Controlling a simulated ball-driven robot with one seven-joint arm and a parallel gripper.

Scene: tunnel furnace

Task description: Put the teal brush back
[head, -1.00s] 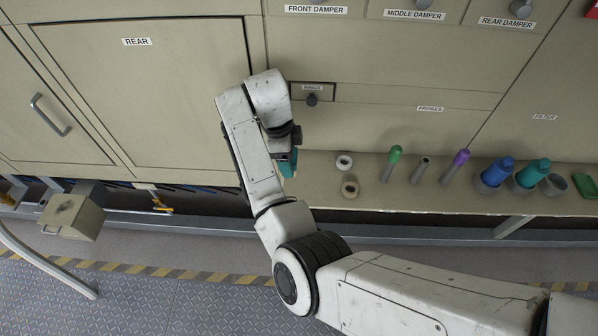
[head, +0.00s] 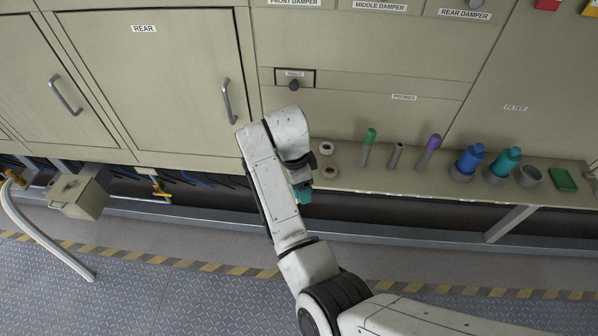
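My gripper (head: 299,178) is at the end of the white arm, left of the shelf. A teal piece (head: 304,194), which looks like the teal brush, shows at the gripper's tip and moves with it, so it appears held. Most of the brush and the fingers are hidden behind my wrist. The held piece is just left of a tan ring (head: 329,171) and a white ring (head: 326,148) on the shelf.
The shelf (head: 400,182) holds a green-topped holder (head: 367,146), a grey tube (head: 395,157), a purple-topped one (head: 429,153), blue (head: 468,160) and teal (head: 503,163) bottles in cups, an empty cup (head: 530,176) and a green block (head: 563,180). A cabinet door handle (head: 228,101) is left of my arm.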

